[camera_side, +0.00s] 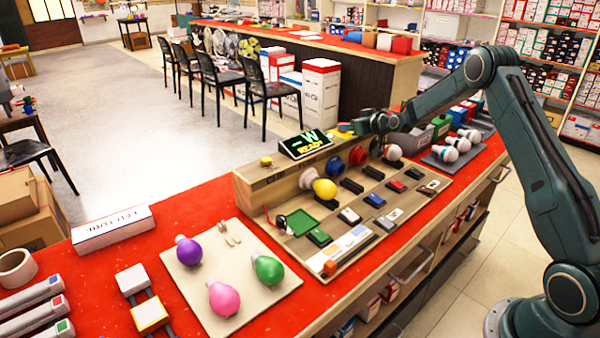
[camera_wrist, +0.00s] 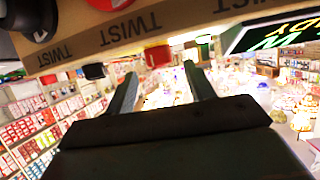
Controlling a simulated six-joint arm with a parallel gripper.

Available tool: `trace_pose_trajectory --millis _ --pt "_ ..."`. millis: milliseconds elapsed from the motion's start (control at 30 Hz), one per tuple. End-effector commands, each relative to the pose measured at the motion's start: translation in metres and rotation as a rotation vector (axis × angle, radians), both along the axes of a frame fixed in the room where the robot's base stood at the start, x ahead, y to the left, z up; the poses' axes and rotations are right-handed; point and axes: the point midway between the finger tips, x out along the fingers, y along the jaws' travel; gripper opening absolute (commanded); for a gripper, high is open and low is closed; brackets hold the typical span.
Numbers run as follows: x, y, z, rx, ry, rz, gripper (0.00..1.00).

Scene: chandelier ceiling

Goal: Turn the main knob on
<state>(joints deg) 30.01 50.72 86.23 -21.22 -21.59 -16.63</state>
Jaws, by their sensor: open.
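My gripper (camera_side: 352,127) is at the back edge of the wooden test panel (camera_side: 262,190), just right of the lit display (camera_side: 306,144) reading "READY". In the wrist view its two fingers (camera_wrist: 160,74) are apart, with nothing held between them. A red knob (camera_wrist: 157,55) shows beyond the fingertips, roughly in line with the gap, under a "TWIST" strip (camera_wrist: 130,27). A smaller black knob (camera_wrist: 93,71) is left of it. I cannot tell whether the fingers touch the red knob. No knob is clearly labelled as the main one.
The panel carries a yellow bulb (camera_side: 324,188), coloured sockets and several switches. A beige mat (camera_side: 232,297) with purple, pink and green bulbs lies at front left. White bulbs (camera_side: 448,154) lie right of the panel.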

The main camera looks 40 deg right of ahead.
Motion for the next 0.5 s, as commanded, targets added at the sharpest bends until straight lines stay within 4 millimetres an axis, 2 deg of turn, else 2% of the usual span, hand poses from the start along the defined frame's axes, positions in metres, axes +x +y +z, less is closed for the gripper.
trace_pose_trajectory --millis 200,500 --pt "0.02 -0.003 -0.009 0.0 0.0 0.0 0.54" --pt "0.039 -0.006 -0.016 0.0 0.0 0.0 0.54"
